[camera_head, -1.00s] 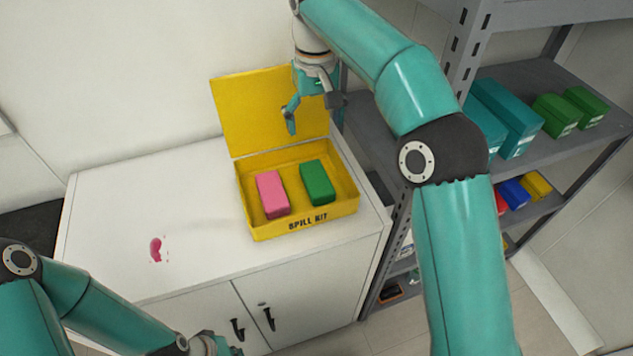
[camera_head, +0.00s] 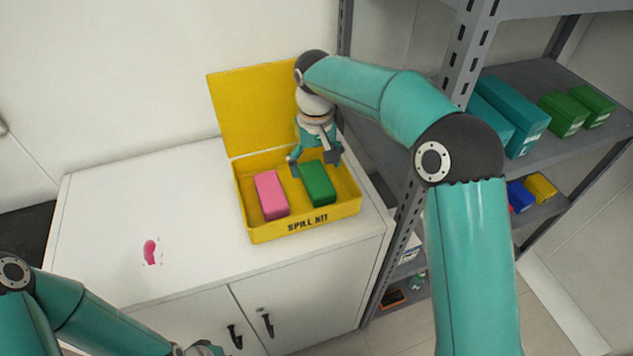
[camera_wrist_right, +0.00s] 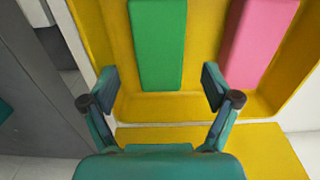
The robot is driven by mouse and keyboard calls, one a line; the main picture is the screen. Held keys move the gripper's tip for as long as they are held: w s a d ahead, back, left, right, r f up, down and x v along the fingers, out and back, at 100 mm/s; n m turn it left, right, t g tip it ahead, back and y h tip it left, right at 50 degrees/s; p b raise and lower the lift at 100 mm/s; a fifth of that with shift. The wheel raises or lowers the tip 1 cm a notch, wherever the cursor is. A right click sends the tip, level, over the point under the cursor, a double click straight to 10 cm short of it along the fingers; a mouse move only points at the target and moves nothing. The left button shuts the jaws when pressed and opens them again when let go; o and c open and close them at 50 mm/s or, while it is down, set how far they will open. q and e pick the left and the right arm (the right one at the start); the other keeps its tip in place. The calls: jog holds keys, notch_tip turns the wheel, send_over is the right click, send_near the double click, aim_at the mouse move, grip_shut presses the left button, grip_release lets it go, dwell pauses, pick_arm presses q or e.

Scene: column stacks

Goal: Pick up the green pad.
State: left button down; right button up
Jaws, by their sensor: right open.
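The green pad (camera_head: 318,184) lies in the right part of the yellow spill kit box (camera_head: 262,234), beside the pink pad (camera_head: 271,195). My right gripper (camera_head: 315,167) is open, just above the back end of the green pad in the head view. In the right wrist view the green pad (camera_wrist_right: 158,45) lies ahead of my open right gripper (camera_wrist_right: 160,88), roughly centred between its fingers, with nothing between them. My left gripper (camera_head: 203,349) is only partly in view at the bottom edge, and its fingers cannot be made out.
The box's yellow lid (camera_head: 245,110) stands open at the back. The box sits on a white cabinet (camera_head: 110,210) with a pink spill (camera_head: 150,252) at left. A grey shelf unit (camera_head: 535,85) with coloured boxes stands at right. The cabinet top's left side is mostly clear.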

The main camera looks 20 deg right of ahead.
notch_tip(320, 180, down, 4)
jog(key=shift+f, duration=0.15)
jog(key=shift+c, duration=0.3)
jog(key=c, duration=1.2)
notch_tip(320, 180, up, 10)
jog(key=shift+w+f+p, duration=0.1)
jog(key=shift+f+p, duration=0.1)
jog(key=shift+p, duration=0.2)
notch_tip(320, 180, up, 10)
jog(key=r+p, duration=0.1)
jog(key=p, duration=0.2)
send_over(315, 175)
jog(key=shift+d+f, duration=0.1)
jog(key=shift+f, duration=0.15)
